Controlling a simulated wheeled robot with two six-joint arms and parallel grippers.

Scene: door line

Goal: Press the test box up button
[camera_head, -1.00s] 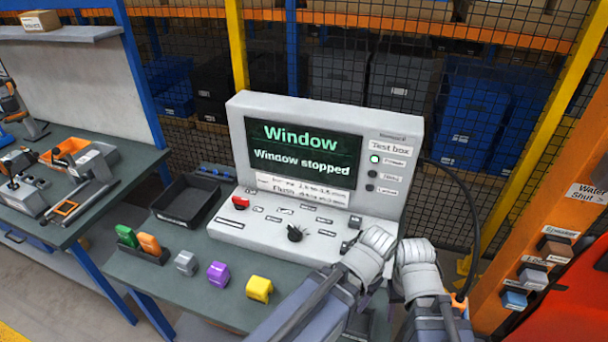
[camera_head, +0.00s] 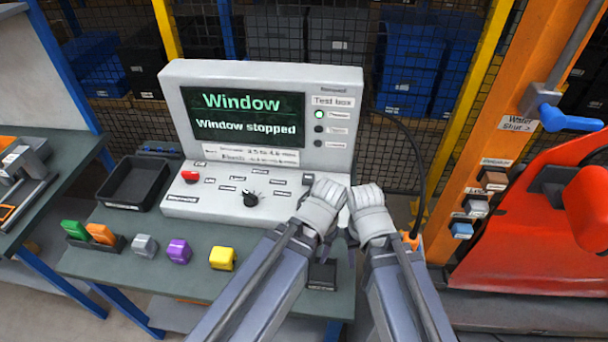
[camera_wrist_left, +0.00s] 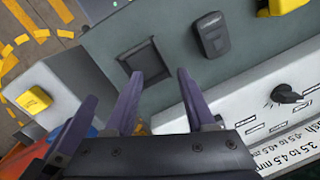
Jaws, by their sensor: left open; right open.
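The pale grey test box (camera_head: 262,125) stands on the green-grey bench, and its screen reads "Window" and "Window stopped". Its sloped front carries a red button (camera_head: 190,177), a black knob (camera_head: 250,199) and small labelled controls. The labels are too small to tell which is the up button. My left gripper (camera_head: 320,205) and right gripper (camera_head: 368,208) are side by side at the box's right front corner and hide that part of the panel. In the left wrist view the left gripper's purple fingers (camera_wrist_left: 158,78) are apart and empty, with the knob (camera_wrist_left: 288,95) to their right.
A black tray (camera_head: 133,183) and green, orange, grey, purple and yellow (camera_head: 222,258) blocks are left of my arms. A cable (camera_head: 415,150) runs right of the box. An orange post (camera_head: 525,130) and red door (camera_head: 530,215) stand at the right. Wire mesh is behind.

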